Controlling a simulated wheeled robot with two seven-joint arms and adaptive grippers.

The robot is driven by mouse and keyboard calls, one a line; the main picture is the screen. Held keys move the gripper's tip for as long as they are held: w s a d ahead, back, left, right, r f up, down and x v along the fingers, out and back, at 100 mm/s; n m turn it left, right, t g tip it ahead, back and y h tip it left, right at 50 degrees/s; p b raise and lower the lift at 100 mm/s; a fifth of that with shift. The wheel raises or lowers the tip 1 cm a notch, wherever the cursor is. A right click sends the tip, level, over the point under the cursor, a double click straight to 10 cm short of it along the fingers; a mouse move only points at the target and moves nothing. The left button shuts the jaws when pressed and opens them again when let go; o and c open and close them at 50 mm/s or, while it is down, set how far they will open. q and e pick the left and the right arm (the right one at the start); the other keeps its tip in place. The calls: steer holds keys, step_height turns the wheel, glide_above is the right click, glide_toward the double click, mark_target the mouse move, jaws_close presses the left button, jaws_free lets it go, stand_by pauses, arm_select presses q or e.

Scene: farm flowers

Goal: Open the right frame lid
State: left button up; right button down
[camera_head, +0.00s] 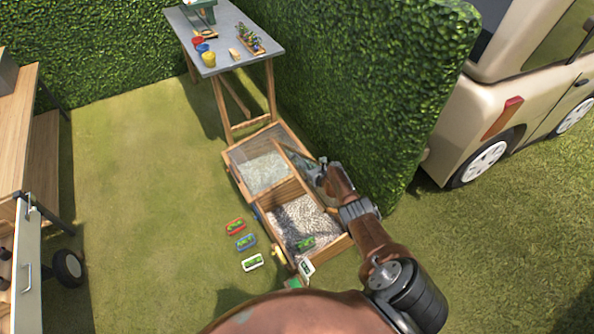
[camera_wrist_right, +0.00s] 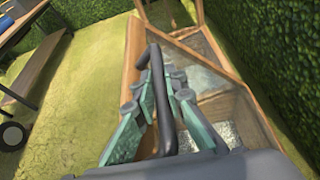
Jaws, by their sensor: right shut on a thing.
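The garden frame has two wooden bays side by side. The far-left bay (camera_head: 258,170) is covered by a clear lid, with pale gravel under it. The nearer right bay (camera_head: 303,222) shows gravel and a small green item inside, its top uncovered. Its lid, a wooden border with a clear pane (camera_wrist_right: 240,103), stands raised and tilted toward the hedge. My right gripper (camera_head: 322,173) is at this lid. In the wrist view its green-padded fingers (camera_wrist_right: 163,84) are shut around the lid's dark bar handle (camera_wrist_right: 154,55). My left gripper is out of view.
A grey-topped table (camera_head: 227,45) with pots and plants stands behind the frame. A hedge (camera_head: 370,90) rises close on the right, with a vehicle (camera_head: 485,110) beyond. Small plant trays (camera_head: 246,242) lie on the grass. Open grass (camera_head: 140,170) is at left.

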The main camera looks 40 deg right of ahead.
steer(key=shift+s+d+r, duration=0.1)
steer(key=shift+d+r, duration=0.05)
steer(key=shift+d, duration=0.2)
steer(key=c, duration=2)
jaws_free()
steer(key=shift+o, duration=0.2)
steer(key=shift+a, duration=0.1)
